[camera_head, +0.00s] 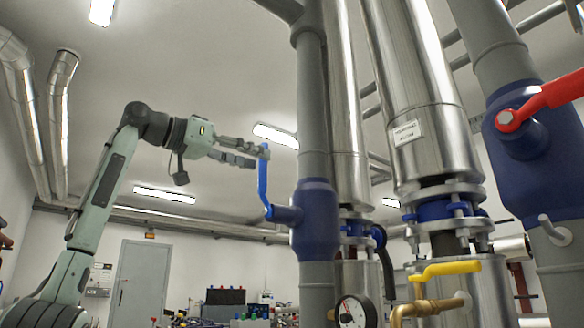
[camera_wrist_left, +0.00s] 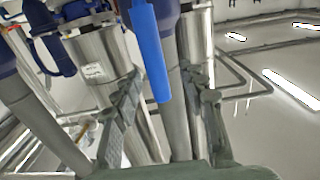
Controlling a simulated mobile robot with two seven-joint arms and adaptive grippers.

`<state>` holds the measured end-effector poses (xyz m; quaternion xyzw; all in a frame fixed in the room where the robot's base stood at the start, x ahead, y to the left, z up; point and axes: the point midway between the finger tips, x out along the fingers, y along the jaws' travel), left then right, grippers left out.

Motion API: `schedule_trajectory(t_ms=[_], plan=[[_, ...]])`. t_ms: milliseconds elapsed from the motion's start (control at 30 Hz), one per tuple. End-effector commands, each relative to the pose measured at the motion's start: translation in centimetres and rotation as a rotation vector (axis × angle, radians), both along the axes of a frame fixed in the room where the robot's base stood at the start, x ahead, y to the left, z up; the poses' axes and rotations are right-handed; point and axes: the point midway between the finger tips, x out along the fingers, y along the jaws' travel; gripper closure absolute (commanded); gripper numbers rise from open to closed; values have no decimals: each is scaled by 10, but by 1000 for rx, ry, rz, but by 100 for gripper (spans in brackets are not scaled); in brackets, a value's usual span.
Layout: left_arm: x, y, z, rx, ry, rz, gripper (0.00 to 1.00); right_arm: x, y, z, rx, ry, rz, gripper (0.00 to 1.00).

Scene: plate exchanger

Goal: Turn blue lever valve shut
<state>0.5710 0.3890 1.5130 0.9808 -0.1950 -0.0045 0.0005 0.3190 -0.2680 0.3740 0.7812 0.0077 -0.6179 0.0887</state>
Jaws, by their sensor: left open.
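The blue lever (camera_head: 263,182) stands roughly upright at the left of a blue valve body (camera_head: 316,220) on a grey vertical pipe. Its lower end bends to the valve's stem. My left gripper (camera_head: 260,157) is at the lever's upper end, coming from the left. In the left wrist view, the blue lever (camera_wrist_left: 152,50) reaches down between the two spread fingers of my left gripper (camera_wrist_left: 163,76). The gripper is open. I cannot tell whether a finger touches the lever. My right gripper is not in view.
A larger blue valve (camera_head: 535,150) with a red lever (camera_head: 545,97) is at the right. A yellow handle (camera_head: 445,269) and a pressure gauge (camera_head: 355,312) sit low. Shiny steel columns (camera_head: 415,90) stand behind the grey pipe. The space left of the lever is mostly free.

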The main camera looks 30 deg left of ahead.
Motion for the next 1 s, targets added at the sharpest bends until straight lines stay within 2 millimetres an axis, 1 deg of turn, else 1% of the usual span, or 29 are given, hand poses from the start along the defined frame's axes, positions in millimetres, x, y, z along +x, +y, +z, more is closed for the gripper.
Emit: schedule_trajectory(t_ms=[67, 300, 500, 633, 867, 1000], plan=[[4, -3, 3, -2, -4, -1, 58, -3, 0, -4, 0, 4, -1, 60], [40, -18, 2, -2, -1, -1, 58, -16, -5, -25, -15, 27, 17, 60], [63, -27, 2, -2, -4, -1, 58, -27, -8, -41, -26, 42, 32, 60], [69, -29, 1, -1, -3, 0, 58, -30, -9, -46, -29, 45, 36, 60], [69, -30, 0, -2, -4, 0, 58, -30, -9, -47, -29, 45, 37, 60], [69, -30, 0, -2, -4, 0, 74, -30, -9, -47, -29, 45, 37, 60]])
